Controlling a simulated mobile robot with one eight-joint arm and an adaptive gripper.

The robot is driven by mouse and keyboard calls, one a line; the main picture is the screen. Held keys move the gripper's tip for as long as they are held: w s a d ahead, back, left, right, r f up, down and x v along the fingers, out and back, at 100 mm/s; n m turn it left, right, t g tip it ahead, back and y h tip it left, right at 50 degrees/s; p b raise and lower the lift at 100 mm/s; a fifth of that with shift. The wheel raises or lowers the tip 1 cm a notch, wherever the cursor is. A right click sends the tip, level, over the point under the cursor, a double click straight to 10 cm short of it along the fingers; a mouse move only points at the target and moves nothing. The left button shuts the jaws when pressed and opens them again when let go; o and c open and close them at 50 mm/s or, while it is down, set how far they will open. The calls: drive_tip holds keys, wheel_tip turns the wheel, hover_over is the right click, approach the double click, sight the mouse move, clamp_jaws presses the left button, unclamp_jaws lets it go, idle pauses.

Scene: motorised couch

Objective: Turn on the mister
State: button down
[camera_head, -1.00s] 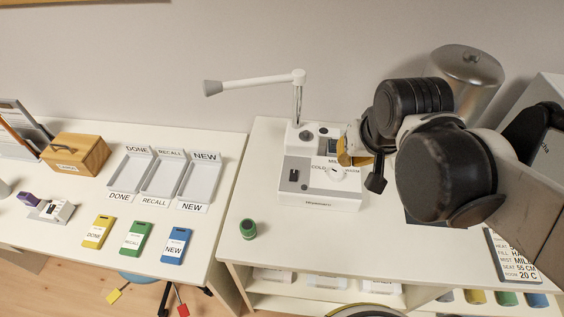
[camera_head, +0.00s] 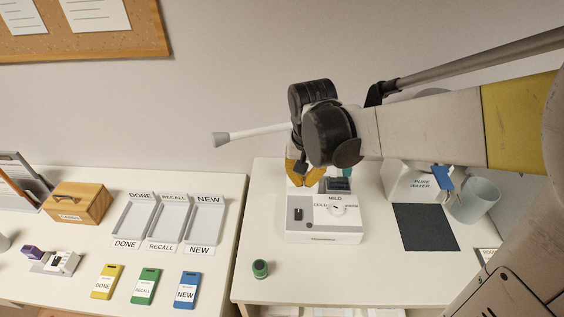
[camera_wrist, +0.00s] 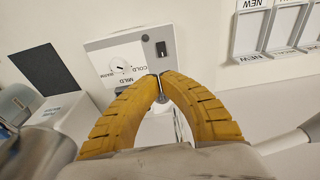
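The mister is a white box (camera_head: 325,228) on the right-hand table, with a round white dial (camera_head: 336,209) marked COLD, MILD and WARM. A dark switch (camera_head: 298,214) sits on its front left, and also shows in the wrist view (camera_wrist: 161,49). A white arm (camera_head: 260,132) reaches left from above the box; its post is mostly hidden behind my gripper. My gripper (camera_head: 303,180) is above the back left of the box. In the wrist view its yellow fingertips (camera_wrist: 160,76) meet near the switch. A thin silvery part shows between them; I cannot tell whether they touch it.
A dark mat (camera_head: 425,228), a PURE WATER container (camera_head: 410,182) and a grey-blue cup (camera_head: 475,200) stand right of the mister. Labelled trays (camera_head: 168,222) are on the left table.

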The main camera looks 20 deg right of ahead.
sight(301, 209)
drive_tip(key=f+b, duration=0.1)
drive_tip(key=f, duration=0.3)
drive_tip(key=w+f+b, duration=0.1)
drive_tip(key=f+b, duration=0.1)
drive_tip(key=f, duration=0.3)
drive_tip(key=w+f+b, duration=0.1)
drive_tip(key=f, duration=0.3)
drive_tip(key=shift+d+f+b, duration=0.3)
drive_tip(key=shift+f+b, duration=0.05)
drive_tip(key=shift+f, duration=0.05)
drive_tip(key=shift+w+d+f+g+b, duration=0.1)
drive_tip(key=shift+w+f+g+b, duration=0.15)
drive_tip(key=shift+f+g+b, duration=0.45)
drive_tip(key=shift+r, duration=0.2)
drive_tip(key=shift+s, duration=0.1)
drive_tip(key=shift+s+a+r+p, duration=0.3)
drive_tip(key=shift+s+r+p, duration=0.15)
drive_tip(key=shift+s, duration=0.2)
wheel_tip(301, 209, up, 14)
drive_tip(key=w+p, duration=0.2)
drive_tip(key=p, duration=0.3)
drive_tip(key=shift+d+f, duration=0.15)
drive_tip(key=shift+d, duration=0.2)
